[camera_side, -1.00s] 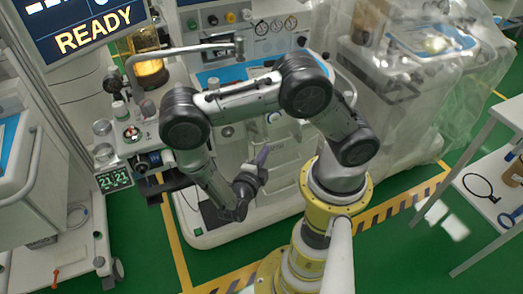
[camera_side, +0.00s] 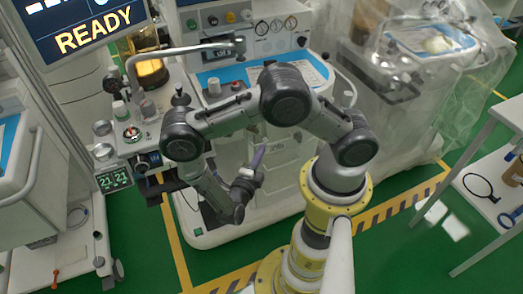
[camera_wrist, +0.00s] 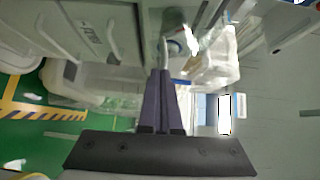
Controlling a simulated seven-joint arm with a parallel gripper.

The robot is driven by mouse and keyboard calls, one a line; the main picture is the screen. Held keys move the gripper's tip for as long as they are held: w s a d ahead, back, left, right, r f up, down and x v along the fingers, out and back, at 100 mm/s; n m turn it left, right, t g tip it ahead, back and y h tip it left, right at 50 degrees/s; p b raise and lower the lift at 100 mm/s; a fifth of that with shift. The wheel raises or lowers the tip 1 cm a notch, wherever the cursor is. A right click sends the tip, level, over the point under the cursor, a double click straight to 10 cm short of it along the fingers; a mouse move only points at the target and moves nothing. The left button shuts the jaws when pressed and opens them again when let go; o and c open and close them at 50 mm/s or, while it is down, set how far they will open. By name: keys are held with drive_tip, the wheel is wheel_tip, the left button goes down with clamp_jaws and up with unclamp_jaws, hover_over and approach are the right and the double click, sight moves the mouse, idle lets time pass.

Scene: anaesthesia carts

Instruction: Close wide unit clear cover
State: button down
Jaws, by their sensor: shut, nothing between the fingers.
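My gripper (camera_side: 257,156) has purple fingers and is low in front of the white central anaesthesia unit (camera_side: 222,222) in the side view. In the wrist view the fingers of my gripper (camera_wrist: 160,74) are together and hold nothing. A thin pale bar (camera_wrist: 163,50) lies just beyond the fingertips there; I cannot tell whether they touch it. A hinged clear cover cannot be made out for certain on the central unit, and my arm hides part of its front.
A second unit under clear plastic sheeting (camera_side: 415,115) stands at the right. A white shelf table (camera_side: 503,112) is at the right edge. A side shelf with bottles (camera_side: 132,135) and a white cart (camera_side: 30,190) are at the left. Green floor (camera_side: 395,245) is open in front.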

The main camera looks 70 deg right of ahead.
drive_tip(key=shift+w+d+f+m+h, duration=0.25)
drive_tip(key=shift+w+d+f, duration=0.1)
drive_tip(key=shift+f, duration=0.25)
drive_tip(key=shift+w+d+f+m+h, duration=0.25)
drive_tip(key=shift+w+f, duration=0.05)
drive_tip(key=shift+f, duration=0.3)
drive_tip(key=shift+s+a, duration=0.1)
